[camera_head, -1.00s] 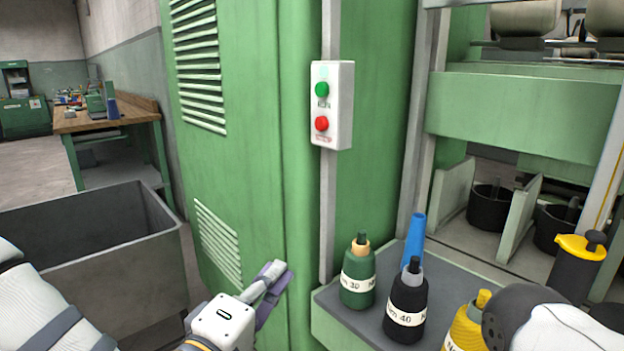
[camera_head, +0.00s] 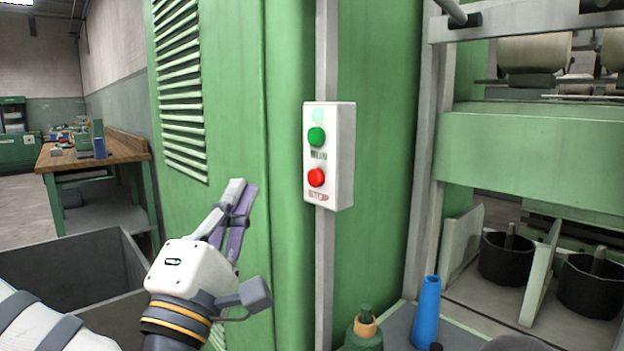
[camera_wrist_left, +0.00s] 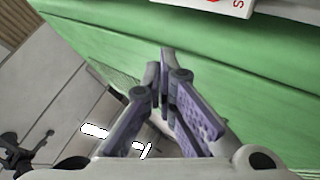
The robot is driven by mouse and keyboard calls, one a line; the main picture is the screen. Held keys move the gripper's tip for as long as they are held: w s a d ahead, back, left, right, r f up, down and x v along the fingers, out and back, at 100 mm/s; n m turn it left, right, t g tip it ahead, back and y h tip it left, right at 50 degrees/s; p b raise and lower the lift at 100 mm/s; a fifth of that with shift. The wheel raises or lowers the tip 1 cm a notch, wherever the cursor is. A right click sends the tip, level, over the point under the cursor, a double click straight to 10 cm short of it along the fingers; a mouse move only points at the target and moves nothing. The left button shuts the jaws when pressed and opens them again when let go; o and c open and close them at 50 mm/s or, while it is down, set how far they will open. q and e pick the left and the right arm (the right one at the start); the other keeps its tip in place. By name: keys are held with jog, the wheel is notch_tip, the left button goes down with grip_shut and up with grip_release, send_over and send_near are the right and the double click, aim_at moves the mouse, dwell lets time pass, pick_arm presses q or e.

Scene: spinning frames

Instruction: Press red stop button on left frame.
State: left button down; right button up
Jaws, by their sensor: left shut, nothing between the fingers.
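The red stop button (camera_head: 316,177) sits low on a white control box (camera_head: 343,155), above the printed word STOP. A green button (camera_head: 316,137) is above it. The box is fixed to a grey vertical strip on the green machine frame. My left gripper (camera_head: 243,187) is shut and empty, to the left of the box and apart from it, with its fingertips at about the red button's height in the picture. In the left wrist view, the shut left fingers (camera_wrist_left: 165,60) point toward the green panel, and the control box (camera_wrist_left: 215,5) is cut off at the top edge. My right gripper is not in view.
A grey open bin (camera_head: 75,270) stands at the lower left. The space in front of the box is clear. A wooden workbench (camera_head: 100,152) is far left.

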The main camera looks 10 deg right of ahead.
aim_at(315, 178)
pick_arm(q)
jog(key=w+d+b, duration=0.2)
jog(key=w+d, duration=0.3)
jog(key=d, duration=0.1)
jog(key=shift+d, duration=0.3)
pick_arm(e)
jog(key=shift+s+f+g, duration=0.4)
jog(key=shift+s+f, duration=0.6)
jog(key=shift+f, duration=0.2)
pick_arm(q)
jog(key=shift+f, duration=0.1)
jog(key=shift+d, duration=0.1)
jog(key=shift+w+d, duration=0.2)
jog(key=shift+d, duration=0.05)
jog(key=shift+w+d, duration=0.25)
jog(key=shift+d, duration=0.15)
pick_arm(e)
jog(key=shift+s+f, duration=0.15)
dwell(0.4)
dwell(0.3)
pick_arm(q)
jog(key=shift+s+a, duration=0.55)
jog(key=shift+a, duration=0.15)
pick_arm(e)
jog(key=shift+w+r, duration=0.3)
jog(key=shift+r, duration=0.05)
